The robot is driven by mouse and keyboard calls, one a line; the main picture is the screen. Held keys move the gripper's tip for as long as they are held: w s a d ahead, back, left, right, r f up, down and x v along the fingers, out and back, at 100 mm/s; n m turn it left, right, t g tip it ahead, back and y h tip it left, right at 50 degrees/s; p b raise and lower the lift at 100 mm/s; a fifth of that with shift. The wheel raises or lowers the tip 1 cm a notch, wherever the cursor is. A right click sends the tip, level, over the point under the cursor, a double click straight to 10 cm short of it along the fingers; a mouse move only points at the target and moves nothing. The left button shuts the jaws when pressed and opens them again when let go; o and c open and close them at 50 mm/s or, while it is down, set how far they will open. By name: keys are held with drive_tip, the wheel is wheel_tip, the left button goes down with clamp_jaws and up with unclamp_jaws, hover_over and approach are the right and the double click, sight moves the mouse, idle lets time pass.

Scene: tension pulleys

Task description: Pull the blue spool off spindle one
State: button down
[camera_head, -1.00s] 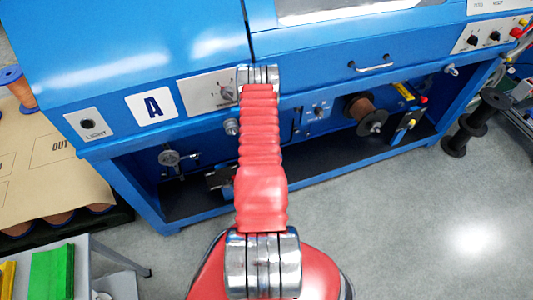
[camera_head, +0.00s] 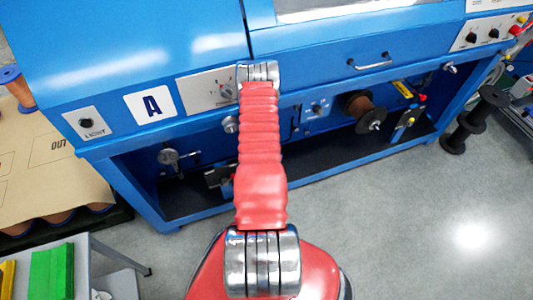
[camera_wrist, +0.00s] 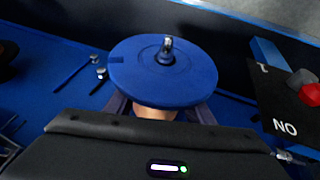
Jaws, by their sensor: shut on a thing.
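The blue spool (camera_wrist: 165,72) fills the middle of the wrist view, its round blue flange facing up in the picture. A metal spindle tip (camera_wrist: 168,45) shows at the centre of the flange. Part of its copper-coloured winding (camera_wrist: 155,114) shows below the flange. My gripper (camera_wrist: 160,110) is shut on the spool, with dark fingers on both sides of the winding under the flange. Most of the fingers and the spool's far side are hidden. In the head view my red arm hides the gripper and this spool.
A dark panel (camera_wrist: 268,104) marked "NO" with a red knob (camera_wrist: 310,94) is at the right. In the head view, the blue machine (camera_head: 310,60) spans the back. A black spool stack (camera_head: 467,126) stands on the floor at right.

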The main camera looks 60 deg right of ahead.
drive_tip(key=shift+s+a+r, duration=0.2)
drive_tip(key=shift+s+a, duration=0.25)
drive_tip(key=shift+s, duration=0.1)
idle(1.6)
drive_tip(key=shift+s+a, duration=0.45)
drive_tip(key=shift+s, duration=0.1)
drive_tip(key=shift+s+a, duration=0.45)
drive_tip(key=shift+a, duration=0.1)
drive_tip(key=shift+s+a, duration=0.25)
idle(0.7)
drive_tip(key=shift+s+a, duration=0.35)
drive_tip(key=shift+a, duration=0.1)
drive_tip(key=shift+s+a, duration=0.35)
drive_tip(key=shift+s, duration=0.1)
drive_tip(key=shift+s+a, duration=0.55)
idle(0.6)
